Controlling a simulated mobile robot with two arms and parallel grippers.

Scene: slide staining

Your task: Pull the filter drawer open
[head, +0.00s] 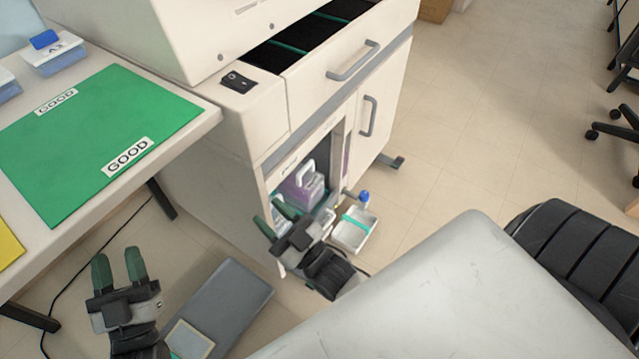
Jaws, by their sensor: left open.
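A white machine cabinet (222,165) stands in the middle of the head view. Its wide top drawer (325,85) has a grey bar handle (353,61) and stands open, showing dark compartments with teal dividers. No label marks it as the filter drawer. My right gripper (268,212) is low in front of the cabinet's open lower bay, below the drawer and apart from its handle. Its fingers look spread and empty. My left gripper (118,258) is open and empty at the lower left, over the floor and away from the cabinet.
The lower bay holds a purple-and-white container (303,187). A white tray with a teal band (355,230) is beside my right gripper. A closed door with a handle (368,116) is right of the bay. A table with a green mat (75,150) stands left.

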